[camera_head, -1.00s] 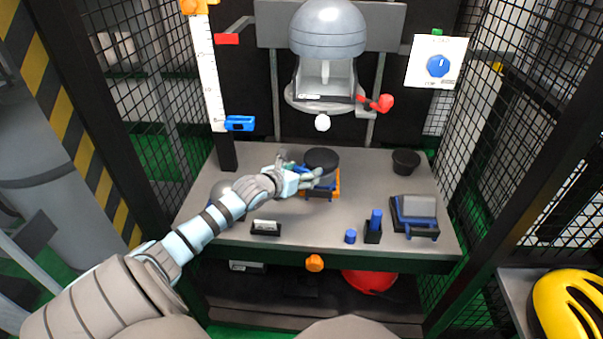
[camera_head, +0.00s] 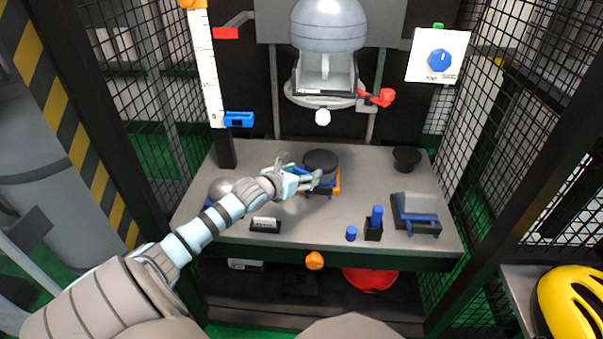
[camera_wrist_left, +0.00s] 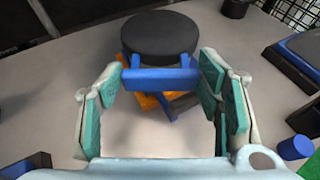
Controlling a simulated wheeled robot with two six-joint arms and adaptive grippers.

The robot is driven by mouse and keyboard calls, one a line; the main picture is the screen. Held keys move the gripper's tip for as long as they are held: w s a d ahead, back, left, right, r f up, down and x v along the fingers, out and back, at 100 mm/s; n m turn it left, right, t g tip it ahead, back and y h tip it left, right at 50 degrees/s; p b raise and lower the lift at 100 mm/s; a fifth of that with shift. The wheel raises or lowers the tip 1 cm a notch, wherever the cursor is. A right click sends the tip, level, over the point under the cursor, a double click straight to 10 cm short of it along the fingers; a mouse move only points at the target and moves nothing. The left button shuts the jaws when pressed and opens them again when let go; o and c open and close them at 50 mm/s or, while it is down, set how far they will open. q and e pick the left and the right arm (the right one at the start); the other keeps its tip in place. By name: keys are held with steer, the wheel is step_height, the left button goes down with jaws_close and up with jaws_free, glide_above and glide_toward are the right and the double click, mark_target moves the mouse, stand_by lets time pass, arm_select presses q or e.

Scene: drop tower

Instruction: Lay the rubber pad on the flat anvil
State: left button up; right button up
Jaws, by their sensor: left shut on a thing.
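The rubber pad (camera_head: 320,161) is a thick black disc with a blue bar at its near side. It is level over the flat anvil (camera_head: 327,179), whose grey body shows just below it. Whether the two touch is hard to tell. An orange and blue mount holds the anvil. My left gripper (camera_head: 312,180) is shut on the blue bar, with the fingers spread to its two ends. In the left wrist view the bar (camera_wrist_left: 160,78) spans between the fingertips, with the black pad (camera_wrist_left: 160,36) beyond. The pad hides most of the anvil. My right gripper is out of view.
A grey dome (camera_head: 222,187) is near my left arm. The drop head (camera_head: 327,30) hangs above. Bare tabletop (camera_head: 365,185) lies right of the anvil.

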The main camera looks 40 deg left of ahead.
arm_select(q)
steer(key=o, duration=1.6)
steer(key=shift+c, duration=0.2)
step_height(320, 180, up, 10)
